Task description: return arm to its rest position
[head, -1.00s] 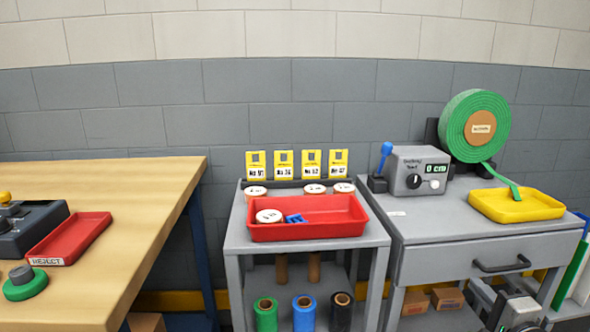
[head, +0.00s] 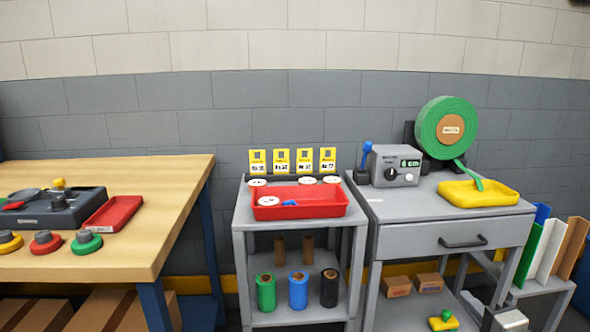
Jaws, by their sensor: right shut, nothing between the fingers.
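My right gripper (head: 508,320) shows at the bottom right edge, partly cut off by the frame, in front of the grey drawer cabinet (head: 405,240). It is shut and holds nothing. It is apart from the things on the cabinet top. My left gripper is not in view.
A wooden bench (head: 160,190) stands left, with a red reject tray (head: 112,214) and several colored knobs. A grey cart (head: 240,215) in the middle bears a red tray (head: 320,210). A yellow tray (head: 475,195) sits on the cabinet. Colored panels (head: 545,250) stand far right.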

